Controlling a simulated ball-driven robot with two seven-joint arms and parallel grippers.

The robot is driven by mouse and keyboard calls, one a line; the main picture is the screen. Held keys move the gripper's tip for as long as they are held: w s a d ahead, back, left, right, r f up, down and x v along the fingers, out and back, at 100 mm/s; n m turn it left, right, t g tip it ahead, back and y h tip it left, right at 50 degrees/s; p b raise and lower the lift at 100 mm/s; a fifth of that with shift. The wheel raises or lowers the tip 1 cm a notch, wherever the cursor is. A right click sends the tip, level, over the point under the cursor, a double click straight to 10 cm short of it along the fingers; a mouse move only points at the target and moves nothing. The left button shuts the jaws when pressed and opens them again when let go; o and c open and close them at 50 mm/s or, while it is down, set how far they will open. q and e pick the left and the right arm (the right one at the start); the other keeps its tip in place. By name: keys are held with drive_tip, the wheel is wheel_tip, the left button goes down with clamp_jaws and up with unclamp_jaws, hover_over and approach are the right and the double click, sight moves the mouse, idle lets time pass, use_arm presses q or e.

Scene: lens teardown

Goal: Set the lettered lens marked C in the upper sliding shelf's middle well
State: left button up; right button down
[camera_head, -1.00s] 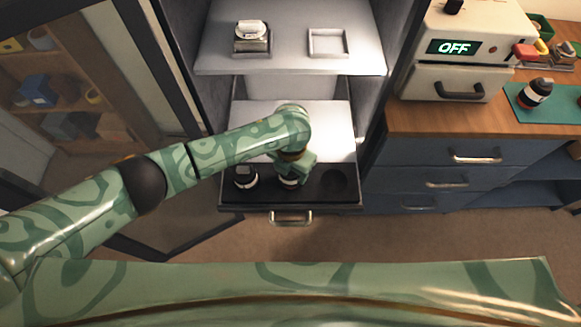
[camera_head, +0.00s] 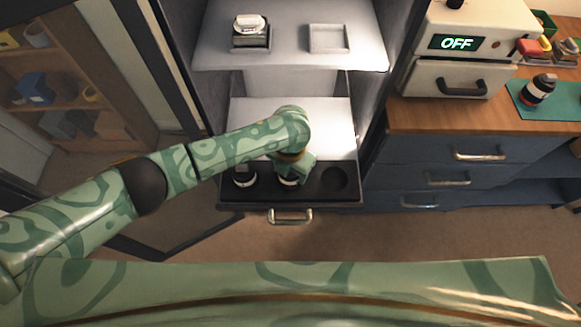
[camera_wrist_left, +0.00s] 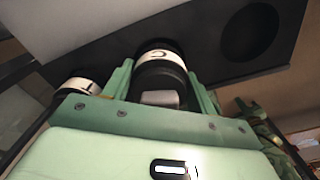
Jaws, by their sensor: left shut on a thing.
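The sliding shelf (camera_head: 309,196) is pulled out, with a row of round wells in its black front part. My left gripper (camera_head: 292,178) is over its middle. It is shut on a black lens with a white band, lens C (camera_head: 288,181); the letter C reads in the left wrist view (camera_wrist_left: 156,55). The lens stands about upright at the middle well; whether it is fully seated I cannot tell. Another banded lens (camera_head: 244,178) sits in the left well; it also shows in the wrist view (camera_wrist_left: 76,86). The right well (camera_head: 335,178) is empty.
A fixed shelf (camera_head: 285,57) above holds a boxy device (camera_head: 250,31) and an empty square tray (camera_head: 329,38). An open glass door (camera_head: 140,190) stands left. A wooden counter (camera_head: 430,119) at right carries an OFF-display machine (camera_head: 470,62) and a lens (camera_head: 537,90) on a green mat.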

use_arm(q)
drive_tip(key=shift+f, duration=0.4)
drive_tip(key=o, duration=1.4)
wheel_tip(320, 180, up, 9)
drive_tip(key=p, duration=0.7)
drive_tip(key=shift+s+f, duration=0.1)
drive_tip(key=shift+s, duration=0.05)
